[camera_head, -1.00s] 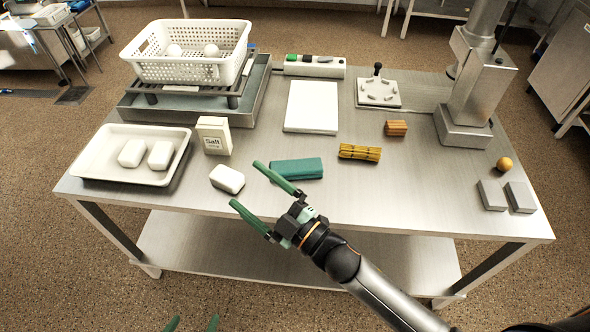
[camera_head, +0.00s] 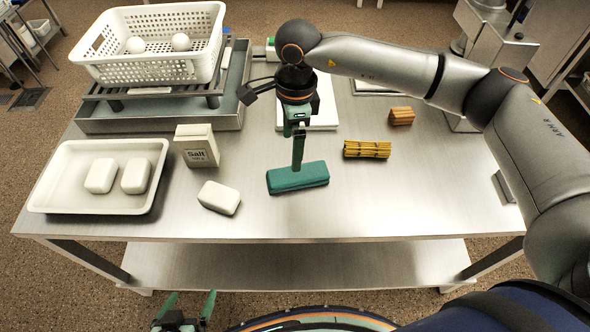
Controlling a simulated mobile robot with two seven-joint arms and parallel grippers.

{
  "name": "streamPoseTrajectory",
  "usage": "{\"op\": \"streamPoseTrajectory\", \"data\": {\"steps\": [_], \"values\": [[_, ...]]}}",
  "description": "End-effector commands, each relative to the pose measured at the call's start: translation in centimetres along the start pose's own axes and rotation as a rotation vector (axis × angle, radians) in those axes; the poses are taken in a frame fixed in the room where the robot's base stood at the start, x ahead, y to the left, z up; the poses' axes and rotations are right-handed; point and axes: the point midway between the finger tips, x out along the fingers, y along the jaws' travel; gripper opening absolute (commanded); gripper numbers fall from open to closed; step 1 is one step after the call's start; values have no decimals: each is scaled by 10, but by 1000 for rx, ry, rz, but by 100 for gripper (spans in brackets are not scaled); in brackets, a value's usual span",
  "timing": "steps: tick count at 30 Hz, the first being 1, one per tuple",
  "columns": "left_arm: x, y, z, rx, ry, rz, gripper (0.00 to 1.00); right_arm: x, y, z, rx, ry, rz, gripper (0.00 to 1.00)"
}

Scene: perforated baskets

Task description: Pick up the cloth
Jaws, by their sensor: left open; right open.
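The cloth (camera_head: 300,181) is a folded teal bundle lying on the metal table, near the middle of its front half. My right gripper (camera_head: 298,167) points down at the cloth from above, with its arm reaching in from the right. One green finger shows clearly, its tip overlapping the cloth's top; I cannot tell whether it touches. The other finger is hidden in this view. The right gripper is open. My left gripper (camera_head: 189,298) is open and empty at the bottom edge, below the table's front edge and away from the cloth.
A white block (camera_head: 219,197) and a salt box (camera_head: 197,146) stand left of the cloth. A white tray (camera_head: 62,200) holds two white blocks. A yellow bundle (camera_head: 367,149) and a brown block (camera_head: 401,116) lie to the right. A perforated basket (camera_head: 150,70) stands behind.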

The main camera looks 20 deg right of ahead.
Motion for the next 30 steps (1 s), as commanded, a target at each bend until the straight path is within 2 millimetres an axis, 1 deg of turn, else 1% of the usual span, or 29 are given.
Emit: {"op": "streamPoseTrajectory", "data": {"steps": [1, 2, 4, 12, 15, 20, 27, 30], "values": [[0, 0, 1, 0, -1, 0, 100, -3, -6, -8, 1, 32, -20, 100], [0, 0, 1, 0, -1, 0, 100, -3, -8, -11, 1, 45, -26, 100], [0, 0, 0, 0, -1, 0, 100, 2, -10, -15, 2, 62, -33, 100], [-3, 0, -2, 0, -1, 0, 100, 49, -11, -17, 1, 60, -31, 100], [-3, 0, -3, 0, -1, 0, 100, 60, -11, -18, 1, 59, -31, 100], [-4, 0, -4, 0, -1, 0, 100, 71, -12, -18, 0, 58, -32, 100], [-7, 1, -7, 0, -1, 0, 100, 106, -13, -21, 1, 57, -30, 100], [-8, 1, -7, 0, -1, 0, 100, 115, -14, -21, 0, 57, -32, 100]]}}
